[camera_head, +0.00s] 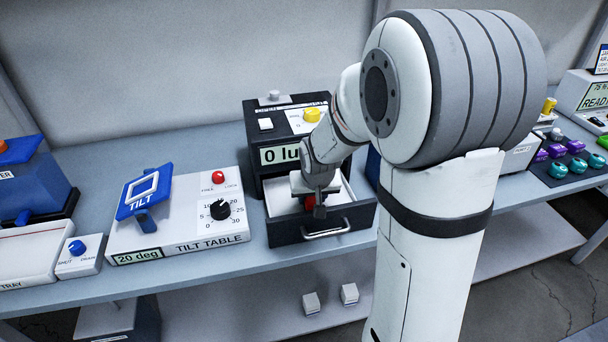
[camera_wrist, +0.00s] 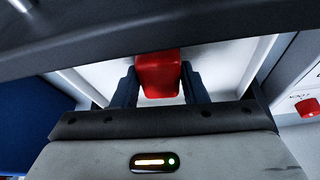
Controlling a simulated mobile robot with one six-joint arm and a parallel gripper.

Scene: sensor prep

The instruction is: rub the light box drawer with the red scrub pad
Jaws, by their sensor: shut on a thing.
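The light box (camera_head: 291,152) is a dark box with a "0 lu" display, and its drawer (camera_head: 284,229) is pulled out at the front, with a white inside and a metal handle. My gripper (camera_head: 318,203) reaches down into the open drawer. The red scrub pad (camera_wrist: 158,75) sits between the two dark fingers of my gripper (camera_wrist: 158,85) in the wrist view.
The tilt table (camera_head: 180,225) stands close at the left of the drawer, with a red button and black dial. Several purple and teal pieces (camera_head: 560,167) lie on a dark mat at the right. Two small pale blocks (camera_head: 311,302) are on the lower shelf.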

